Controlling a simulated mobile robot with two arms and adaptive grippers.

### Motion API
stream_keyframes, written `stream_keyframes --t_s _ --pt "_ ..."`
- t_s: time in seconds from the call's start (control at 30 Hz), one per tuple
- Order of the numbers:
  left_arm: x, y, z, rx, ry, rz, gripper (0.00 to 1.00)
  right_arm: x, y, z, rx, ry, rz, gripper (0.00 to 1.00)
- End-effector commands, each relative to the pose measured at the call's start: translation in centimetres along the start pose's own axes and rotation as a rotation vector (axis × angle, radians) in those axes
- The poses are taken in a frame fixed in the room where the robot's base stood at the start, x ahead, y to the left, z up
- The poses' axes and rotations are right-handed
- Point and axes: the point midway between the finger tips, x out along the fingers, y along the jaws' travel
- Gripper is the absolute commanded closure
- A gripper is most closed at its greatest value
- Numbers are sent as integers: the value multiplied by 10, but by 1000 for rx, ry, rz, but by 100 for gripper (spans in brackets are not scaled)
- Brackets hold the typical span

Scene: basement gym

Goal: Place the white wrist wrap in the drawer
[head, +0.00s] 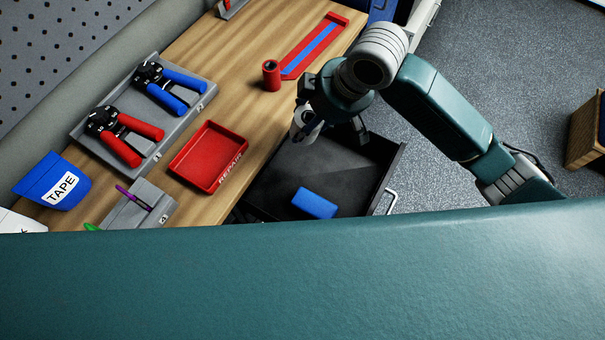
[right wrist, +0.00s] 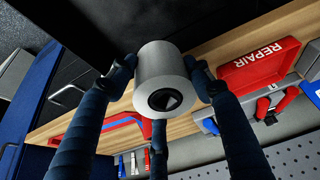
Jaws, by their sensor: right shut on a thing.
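The white wrist wrap (right wrist: 158,75) is a roll gripped between the dark fingers of my right gripper (right wrist: 163,85) in the right wrist view. In the head view, my right gripper (head: 332,132) hangs over the open dark drawer (head: 350,165), near its bench side. Part of the white wrap (head: 303,120) shows at the gripper's left; the rest is hidden by the hand. A blue wrap (head: 315,203) lies inside the drawer towards the near end. My left gripper is not in view.
A red wrap (head: 271,75) stands on the wooden bench (head: 195,65) beside a red tray with a blue strip (head: 312,47). A red REPAIR tray (head: 209,157), crimping tools (head: 125,135) and a blue TAPE bin (head: 53,182) line the bench. The drawer handle (head: 391,201) sticks out right.

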Motion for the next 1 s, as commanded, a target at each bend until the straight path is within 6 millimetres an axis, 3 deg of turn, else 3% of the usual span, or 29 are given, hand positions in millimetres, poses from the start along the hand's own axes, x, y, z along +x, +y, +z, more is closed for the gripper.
stream_keyframes --t_s 0.1,0.2,0.37,0.47,0.8,1.0 --pt "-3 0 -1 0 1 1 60 -23 22 33 -16 -101 1 86" --pt "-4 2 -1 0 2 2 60 -40 33 53 -21 -150 -3 86" --pt "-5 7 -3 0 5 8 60 -50 41 70 -20 -185 -9 86" --pt "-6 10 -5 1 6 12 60 -38 41 78 -19 -191 -12 86" --pt "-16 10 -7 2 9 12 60 44 40 114 -19 -190 -11 86" --pt "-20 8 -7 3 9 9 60 80 40 129 -20 -188 -9 86"
